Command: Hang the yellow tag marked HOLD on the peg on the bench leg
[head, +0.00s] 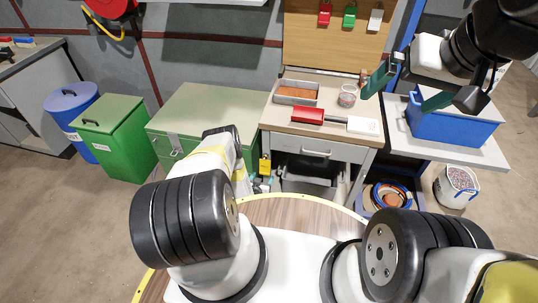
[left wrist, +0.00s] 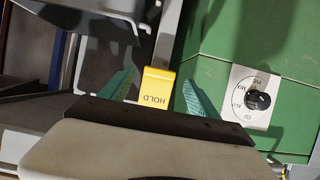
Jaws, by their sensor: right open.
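The yellow tag (left wrist: 154,88) marked HOLD shows upside down in the left wrist view, against the grey bench leg (left wrist: 168,35). It also shows small in the head view (head: 265,165), at the left front of the bench. My left gripper (left wrist: 158,88) is open, with one teal finger on each side of the tag and a gap on both sides. In the head view its fingers (head: 264,182) are small and partly hidden by my arm. The peg cannot be made out. My right gripper (head: 394,103) is open and empty above the right side of the bench.
A green chest (head: 200,112) stands close left of the leg; its dial plate (left wrist: 250,97) is beside my left fingers. The bench top (head: 335,95) holds a red-handled tool (head: 307,116) and a tray (head: 297,90). A blue box (head: 450,128) stands below my right gripper.

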